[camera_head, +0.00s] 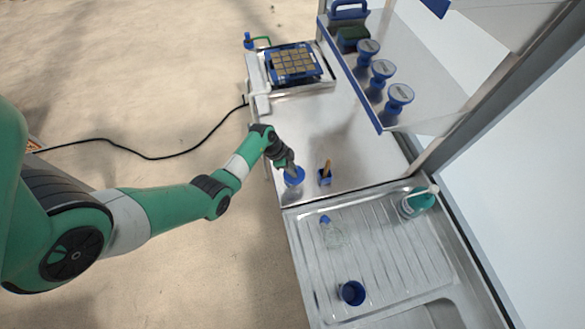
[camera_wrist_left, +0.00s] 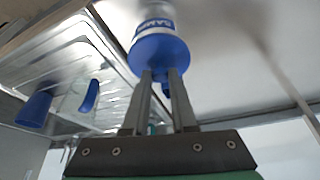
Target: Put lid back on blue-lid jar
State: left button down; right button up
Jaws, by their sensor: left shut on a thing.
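The blue lid (camera_head: 294,177) is at the front of the steel worktop in the head view, under my left gripper (camera_head: 291,168). In the left wrist view the blue lid (camera_wrist_left: 160,54) is a wide disc at the tips of my left gripper (camera_wrist_left: 160,76), which is shut on it. The jar (camera_wrist_left: 155,24), pale with a blue-lettered label, shows directly beyond the lid, in line with it. The lid seems to sit at the jar's mouth; whether it is fully seated I cannot tell. The jar body is mostly hidden in the head view. My right gripper is not in view.
A small blue holder (camera_head: 324,178) with a brown-handled tool stands just right of the lid. The drainboard (camera_head: 385,255) holds a clear vessel (camera_head: 334,236), a blue cup (camera_head: 352,293) and a green bottle (camera_head: 414,204).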

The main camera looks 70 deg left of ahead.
pick_arm(q)
jog(key=shift+r+p, duration=0.1)
jog(key=shift+p, duration=0.2)
jog(key=shift+f, duration=0.25)
dwell(1.1)
jog(key=shift+p, duration=0.45)
dwell(0.3)
jog(key=shift+c, duration=0.8)
grip_release()
notch_tip(320, 180, up, 7)
jog(key=p, duration=0.8)
